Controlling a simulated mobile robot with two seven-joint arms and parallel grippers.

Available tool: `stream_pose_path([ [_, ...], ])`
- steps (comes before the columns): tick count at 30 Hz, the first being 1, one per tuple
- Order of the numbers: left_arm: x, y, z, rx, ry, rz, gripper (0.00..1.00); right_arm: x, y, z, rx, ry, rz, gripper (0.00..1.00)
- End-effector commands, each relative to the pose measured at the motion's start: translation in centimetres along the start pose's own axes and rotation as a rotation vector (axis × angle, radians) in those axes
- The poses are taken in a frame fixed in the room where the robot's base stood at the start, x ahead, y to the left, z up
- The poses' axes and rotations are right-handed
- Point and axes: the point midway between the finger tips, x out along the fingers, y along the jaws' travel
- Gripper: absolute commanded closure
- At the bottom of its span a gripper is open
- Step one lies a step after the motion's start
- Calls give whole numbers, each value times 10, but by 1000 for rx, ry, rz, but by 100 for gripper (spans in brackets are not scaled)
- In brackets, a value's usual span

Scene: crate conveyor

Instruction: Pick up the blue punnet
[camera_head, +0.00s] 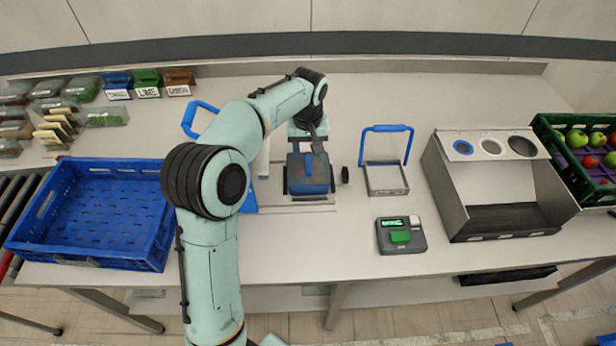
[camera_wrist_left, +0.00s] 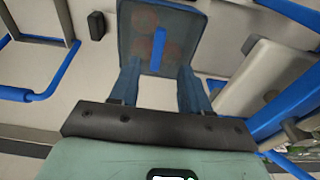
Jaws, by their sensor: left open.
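The blue punnet (camera_head: 310,174) stands on a metal plate on the bench, mid-picture in the head view. In the left wrist view the punnet (camera_wrist_left: 160,38) has a see-through lid with reddish round contents below and a blue strip on top. My left gripper (camera_head: 308,142) reaches over from the left and points down at the punnet. In the left wrist view my left gripper (camera_wrist_left: 160,78) is open, its two fingers spread towards the punnet's near side. I cannot tell whether the fingers touch it. My right gripper is not in view.
An empty blue crate (camera_head: 95,262) stands at left. A blue-handled frame (camera_head: 385,192) and a scale with a green block (camera_head: 402,248) are right of the punnet. A grey holed unit (camera_head: 440,180) and a green crate of apples (camera_head: 562,165) stand further right.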

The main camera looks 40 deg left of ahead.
Motion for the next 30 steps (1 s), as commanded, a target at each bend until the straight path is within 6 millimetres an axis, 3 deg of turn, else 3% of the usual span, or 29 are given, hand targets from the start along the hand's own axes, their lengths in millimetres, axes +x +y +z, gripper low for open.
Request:
stream_pose_path([
  [5, 12, 0, -1, -1, 0, 0, 53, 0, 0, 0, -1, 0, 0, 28],
  [13, 50, 2, -2, -1, -1, -1, 53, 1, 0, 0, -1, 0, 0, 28],
  [22, 56, 3, -3, -1, 2, 2, 53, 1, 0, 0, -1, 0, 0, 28],
  [23, 56, 3, -3, -1, 2, 2, 56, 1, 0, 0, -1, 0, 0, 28],
  [27, 56, 3, -3, -1, 2, 2, 100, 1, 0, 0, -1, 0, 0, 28],
  [30, 56, 3, -3, -1, 2, 2, 100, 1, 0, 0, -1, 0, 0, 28],
])
